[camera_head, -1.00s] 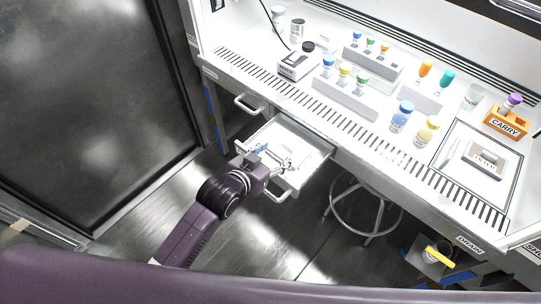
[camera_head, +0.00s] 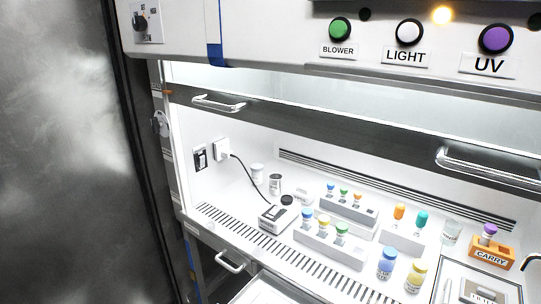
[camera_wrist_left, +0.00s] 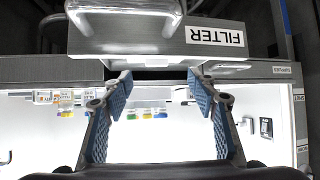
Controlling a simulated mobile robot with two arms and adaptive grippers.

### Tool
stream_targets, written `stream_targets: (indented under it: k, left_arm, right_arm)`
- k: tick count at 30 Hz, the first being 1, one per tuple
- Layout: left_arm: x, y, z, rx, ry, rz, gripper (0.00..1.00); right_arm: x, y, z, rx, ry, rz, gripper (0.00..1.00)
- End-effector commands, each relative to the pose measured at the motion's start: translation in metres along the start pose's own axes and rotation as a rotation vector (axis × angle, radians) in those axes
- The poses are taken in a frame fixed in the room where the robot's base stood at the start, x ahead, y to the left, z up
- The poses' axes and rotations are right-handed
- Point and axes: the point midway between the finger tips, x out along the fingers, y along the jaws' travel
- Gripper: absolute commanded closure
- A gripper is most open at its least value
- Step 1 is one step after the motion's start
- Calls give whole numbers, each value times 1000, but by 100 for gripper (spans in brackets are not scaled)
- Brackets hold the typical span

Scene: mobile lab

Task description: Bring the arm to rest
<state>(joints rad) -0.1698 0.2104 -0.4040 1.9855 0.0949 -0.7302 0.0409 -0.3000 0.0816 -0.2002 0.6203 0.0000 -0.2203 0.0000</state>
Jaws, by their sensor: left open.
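My left gripper (camera_wrist_left: 160,88) shows only in the left wrist view, where its two blue-padded fingers are spread apart. Nothing is held between them. That view is upside down; a panel with a FILTER label (camera_wrist_left: 214,36) and a metal handle (camera_wrist_left: 125,8) fills its top, beyond the fingertips. The lit cabinet interior lies behind the fingers. Neither arm is seen in the head view. My right gripper is in no view.
The bench holds a small device (camera_head: 281,217), tube racks (camera_head: 330,249), bottles (camera_head: 387,263) and an orange CARRY holder (camera_head: 487,254). Below it are a drawer handle (camera_head: 230,262) and a white drawer (camera_head: 268,292), cut off by the frame. A raised sash bar (camera_head: 330,130) crosses above.

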Motion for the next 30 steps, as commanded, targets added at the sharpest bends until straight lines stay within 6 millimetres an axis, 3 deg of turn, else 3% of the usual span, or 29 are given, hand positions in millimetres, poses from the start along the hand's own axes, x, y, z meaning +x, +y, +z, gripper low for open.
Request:
stream_targets:
  k: [6, 9, 22, 30]
  left_arm:
    - [-70, -19, 71, -75, -274, -79, 47]
    - [-101, -26, 96, -102, -378, -109, 47]
    - [-215, -37, 164, -192, -706, -199, 47]
    - [-176, -40, 205, -192, -730, -192, 47]
  right_arm:
    - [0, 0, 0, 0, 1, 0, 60]
    - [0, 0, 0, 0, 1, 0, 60]
    - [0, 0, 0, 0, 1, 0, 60]
    - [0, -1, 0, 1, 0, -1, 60]
